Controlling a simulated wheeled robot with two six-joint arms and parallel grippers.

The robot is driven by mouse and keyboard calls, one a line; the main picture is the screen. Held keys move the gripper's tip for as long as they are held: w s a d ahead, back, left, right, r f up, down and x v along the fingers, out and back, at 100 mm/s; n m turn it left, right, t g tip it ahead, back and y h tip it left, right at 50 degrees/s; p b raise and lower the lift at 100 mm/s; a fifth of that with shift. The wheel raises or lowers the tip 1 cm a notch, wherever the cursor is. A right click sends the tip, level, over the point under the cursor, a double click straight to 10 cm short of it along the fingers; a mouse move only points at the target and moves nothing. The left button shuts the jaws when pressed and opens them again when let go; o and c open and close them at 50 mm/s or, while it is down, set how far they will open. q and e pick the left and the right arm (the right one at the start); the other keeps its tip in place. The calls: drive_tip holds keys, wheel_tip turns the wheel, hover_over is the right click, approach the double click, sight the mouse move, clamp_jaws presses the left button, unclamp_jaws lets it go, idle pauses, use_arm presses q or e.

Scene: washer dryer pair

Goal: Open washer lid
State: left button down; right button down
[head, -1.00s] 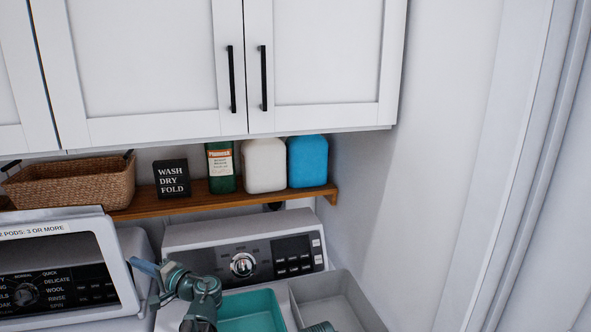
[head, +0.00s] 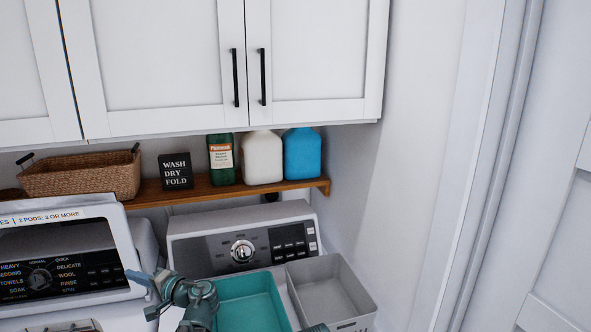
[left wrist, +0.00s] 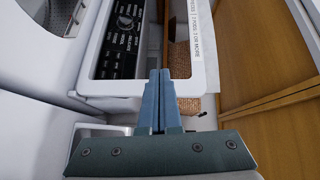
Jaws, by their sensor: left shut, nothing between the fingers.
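The washer lid (head: 132,250) stands raised at the left of the head view, a white frame around a window. The washer's dark control panel (head: 40,278) shows through the window. In the left wrist view the lid (left wrist: 197,88) fills the upper middle, with lettering along its right side. My left gripper (head: 138,277) is shut and empty at the lid's right edge in the head view. In the left wrist view its closed fingertips (left wrist: 160,74) overlap the lid's near edge; I cannot tell whether they touch it.
A dryer (head: 255,235) stands right of the washer, with a teal bin (head: 245,300) and a grey bin (head: 330,285) on top. A wooden shelf (head: 205,189) behind holds a wicker basket (head: 82,176), a sign and bottles. White cabinets (head: 160,60) hang above.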

use_arm(q)
drive_tip(key=s+d+f+n+g+h, duration=0.1)
drive_tip(key=s+d+f+g+h, duration=0.1)
drive_tip(key=s+d+f+h, duration=0.5)
drive_tip(key=s+d+f+n+g+h, duration=0.25)
drive_tip(key=d+f, duration=0.25)
drive_tip(key=f, duration=0.5)
drive_tip(key=s+d+f+m+h, duration=0.1)
drive_tip(key=s+d+h, duration=0.1)
drive_tip(key=d, duration=0.5)
drive_tip(key=s+d+f+m+g+h, duration=0.1)
drive_tip(key=s+d, duration=0.3)
drive_tip(key=d, duration=0.4)
drive_tip(key=s+d+f+m+h, duration=0.1)
drive_tip(key=s+d+m+h, duration=0.1)
drive_tip(key=d, duration=0.6)
drive_tip(key=shift+s+d+f+g+h, duration=0.2)
drive_tip(key=shift+s+f+g+h, duration=0.2)
drive_tip(key=shift+s, duration=0.65)
drive_tip(key=shift+a+m, duration=0.15)
drive_tip(key=shift+m, duration=0.1)
